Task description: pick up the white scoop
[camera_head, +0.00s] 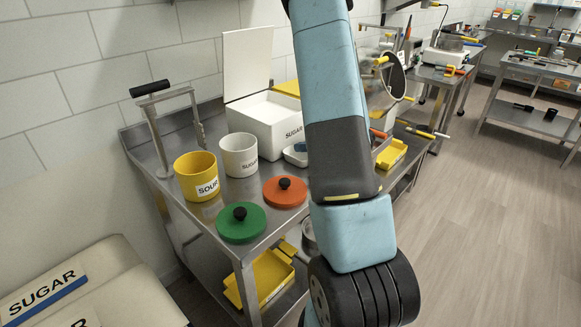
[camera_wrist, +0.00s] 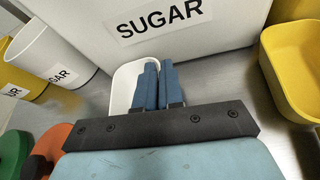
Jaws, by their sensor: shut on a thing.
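The white scoop (camera_wrist: 122,88) shows in the wrist view as a white rounded bowl on the steel table, in front of the white SUGAR bin. My gripper (camera_wrist: 158,68) has its two blue fingers close together over the scoop's right part, shut on it. The exact place of the grip is hidden behind the fingers. In the head view a part of the white scoop (camera_head: 294,154) shows at the left edge of my arm, which hides the rest and my gripper.
The white SUGAR bin (camera_head: 264,135), lid open, stands behind the scoop. A white SUGAR pot (camera_head: 238,158), a yellow SOUR pot (camera_head: 196,172), an orange lid (camera_head: 285,195) and a green lid (camera_head: 240,225) are to the left. A yellow scoop (camera_head: 392,155) is to the right.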

